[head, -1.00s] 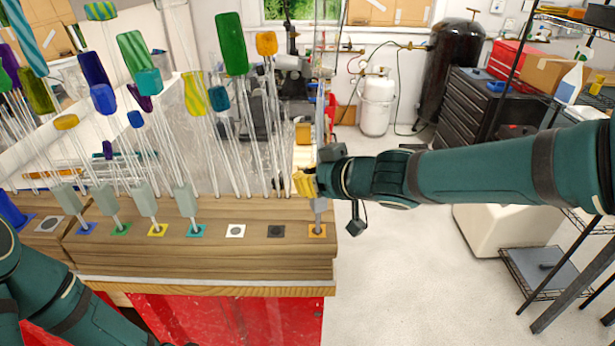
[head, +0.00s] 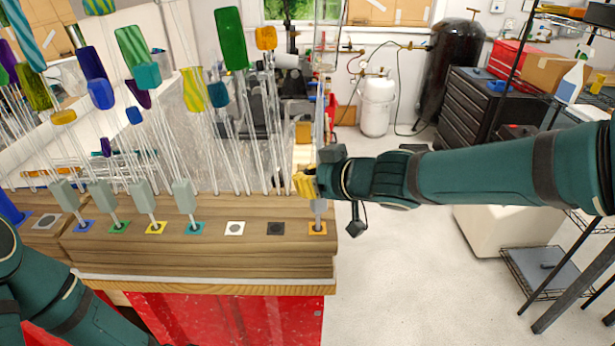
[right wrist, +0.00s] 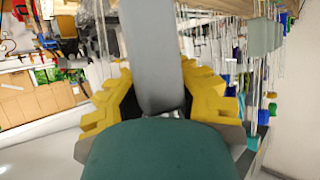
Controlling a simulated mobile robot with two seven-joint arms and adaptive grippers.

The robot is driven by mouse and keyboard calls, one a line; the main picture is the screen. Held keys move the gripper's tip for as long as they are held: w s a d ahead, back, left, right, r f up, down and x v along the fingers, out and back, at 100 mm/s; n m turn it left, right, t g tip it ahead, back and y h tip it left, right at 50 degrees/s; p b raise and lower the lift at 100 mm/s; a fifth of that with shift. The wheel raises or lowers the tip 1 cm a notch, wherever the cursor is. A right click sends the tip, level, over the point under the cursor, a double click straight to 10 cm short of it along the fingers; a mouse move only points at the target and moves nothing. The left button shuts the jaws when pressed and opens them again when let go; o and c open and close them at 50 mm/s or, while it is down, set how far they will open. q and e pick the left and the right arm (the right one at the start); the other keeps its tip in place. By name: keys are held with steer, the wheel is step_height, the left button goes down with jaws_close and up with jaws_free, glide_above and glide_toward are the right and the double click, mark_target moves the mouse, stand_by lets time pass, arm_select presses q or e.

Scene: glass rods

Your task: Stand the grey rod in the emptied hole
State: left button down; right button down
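My right gripper (head: 306,183) reaches in from the right at the right end of the wooden block (head: 200,250). Its yellow fingers lie around a grey rod (head: 318,207), which stands about upright over the orange-marked spot (head: 317,228). The right wrist view shows the yellow fingers close on both sides of a broad grey piece (right wrist: 150,50), and they look shut on it. How deep the rod's foot sits cannot be told. The white-marked (head: 235,229) and dark-marked (head: 276,229) spots are bare. My left gripper is out of view; only its arm shows at lower left.
Several grey-green handled rods (head: 185,197) stand at the blue, green, yellow and teal marks. Behind them is a dense row of tall thin glass rods with coloured heads, such as a green one (head: 230,38). Open floor (head: 400,280) lies right of the block.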

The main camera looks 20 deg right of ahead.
steer(key=shift+f, duration=0.2)
steer(key=c, duration=0.9)
jaws_free()
steer(key=shift+c, duration=0.2)
steer(key=shift+s+d+r, duration=0.1)
steer(key=v, duration=1.1)
steer(key=shift+s+r, duration=0.15)
steer(key=shift+s, duration=0.2)
steer(key=shift+d, duration=0.15)
